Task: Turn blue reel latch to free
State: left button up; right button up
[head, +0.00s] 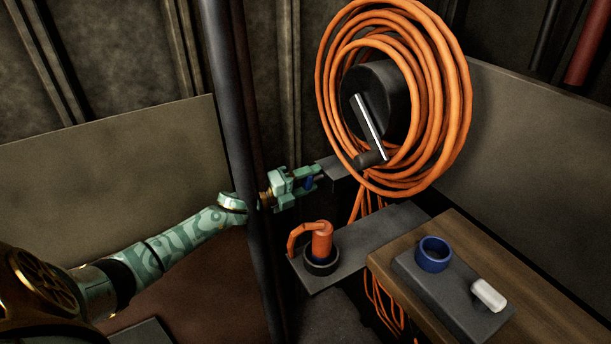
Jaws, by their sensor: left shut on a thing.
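The reel (383,98) carries a large coil of orange cable (456,75) and stands upright at the upper right. A grey plate (332,170) sticks out at its lower left. The blue latch (309,183) shows as a small blue piece at the left end of that plate, between my left gripper's fingers. My left gripper (309,181) is green and shut on the blue latch. The fingers hide most of the latch, so its angle cannot be read. My right gripper is not in view.
A crank handle (370,128) sits on the reel's front. Below, an orange plug (321,240) stands in a black socket on a grey shelf. A wooden bench (490,245) holds a blue ring (434,254) and a white piece (488,295). A dark vertical post (245,130) stands beside my left arm.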

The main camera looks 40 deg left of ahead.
pick_arm(q)
jog(key=shift+n+p, duration=0.6)
jog(key=shift+n, duration=0.6)
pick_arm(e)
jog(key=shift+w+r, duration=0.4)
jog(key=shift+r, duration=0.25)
pick_arm(q)
jog(key=o, duration=1)
jog(key=shift+a, duration=0.1)
jog(key=p+v, duration=0.4)
jog(key=v, duration=1.2)
jog(key=shift+s+f, duration=0.1)
jog(key=shift+s, duration=0.1)
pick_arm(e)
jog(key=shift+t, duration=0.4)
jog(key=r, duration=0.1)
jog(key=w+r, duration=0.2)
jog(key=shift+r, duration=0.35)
pick_arm(q)
jog(key=shift+n, duration=0.3)
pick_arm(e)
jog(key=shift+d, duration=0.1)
